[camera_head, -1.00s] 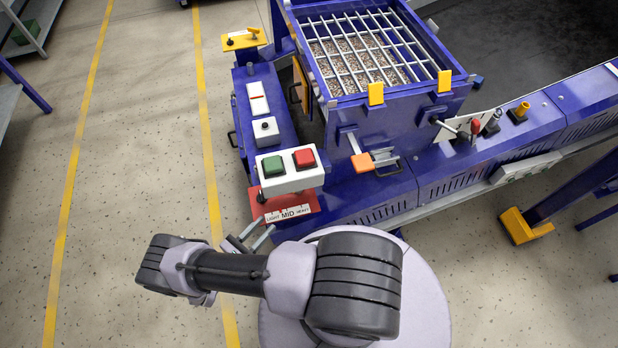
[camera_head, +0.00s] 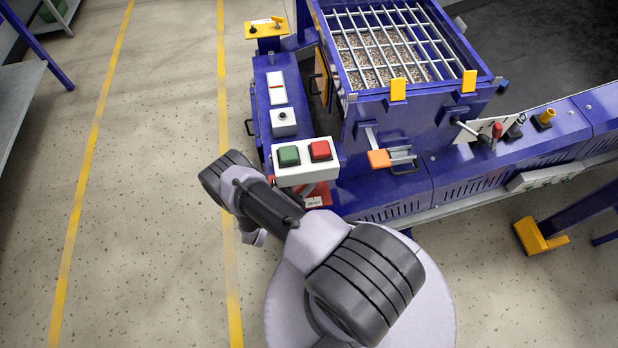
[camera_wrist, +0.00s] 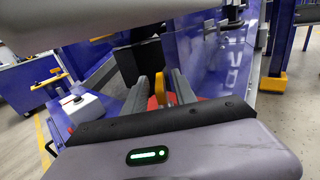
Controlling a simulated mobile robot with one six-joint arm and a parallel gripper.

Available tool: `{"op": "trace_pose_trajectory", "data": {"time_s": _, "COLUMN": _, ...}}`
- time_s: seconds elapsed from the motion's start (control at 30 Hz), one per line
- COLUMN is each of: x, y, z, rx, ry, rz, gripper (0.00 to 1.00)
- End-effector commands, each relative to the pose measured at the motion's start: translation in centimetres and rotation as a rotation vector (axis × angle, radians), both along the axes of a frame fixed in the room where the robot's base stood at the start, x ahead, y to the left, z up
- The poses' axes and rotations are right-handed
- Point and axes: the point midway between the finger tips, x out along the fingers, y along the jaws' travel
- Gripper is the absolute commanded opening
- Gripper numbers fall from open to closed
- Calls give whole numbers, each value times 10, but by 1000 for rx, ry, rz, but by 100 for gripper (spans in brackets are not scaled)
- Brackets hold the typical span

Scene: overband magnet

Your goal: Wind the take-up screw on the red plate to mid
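The red plate (camera_head: 322,193) is at the machine's near corner in the head view, below the white button box. My arm covers most of it; only its right part and a piece of its white label show. The take-up screw cannot be made out in the head view. In the wrist view, my gripper (camera_wrist: 160,82) has its two grey fingers apart. A yellow upright part (camera_wrist: 160,88), perhaps the screw's handle, shows between them, with red surface around it. I cannot tell whether the fingers touch it. My gripper's fingers are mostly hidden behind my arm in the head view.
The white box with green and red buttons (camera_head: 306,163) stands just above the plate. An orange-ended lever (camera_head: 379,159) is to its right. The grated hopper (camera_head: 392,50) rises behind. Open floor (camera_head: 160,200) lies to the left.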

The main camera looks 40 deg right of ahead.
Motion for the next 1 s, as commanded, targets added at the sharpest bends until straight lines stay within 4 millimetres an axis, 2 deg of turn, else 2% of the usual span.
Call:
{"op": "trace_pose_trajectory", "data": {"time_s": 0.2, "x": 0, "y": -1, "z": 0, "rx": 0, "ry": 0, "rz": 0, "gripper": 33}}
{"op": "trace_pose_trajectory", "data": {"time_s": 0.37, "x": 0, "y": 0, "z": 0, "rx": 0, "ry": 0, "rz": -1, "gripper": 3}}
{"op": "trace_pose_trajectory", "data": {"time_s": 0.4, "x": 0, "y": 0, "z": 0, "rx": 0, "ry": 0, "rz": -1, "gripper": 0}}
{"op": "trace_pose_trajectory", "data": {"time_s": 0.63, "x": 1, "y": 0, "z": -2, "rx": -1, "ry": -2, "rz": -18, "gripper": 0}}
{"op": "trace_pose_trajectory", "data": {"time_s": 0.8, "x": 5, "y": -1, "z": -9, "rx": -2, "ry": -7, "rz": -160, "gripper": 0}}
{"op": "trace_pose_trajectory", "data": {"time_s": 1.0, "x": 4, "y": 0, "z": -4, "rx": 0, "ry": -1, "rz": -263, "gripper": 0}}
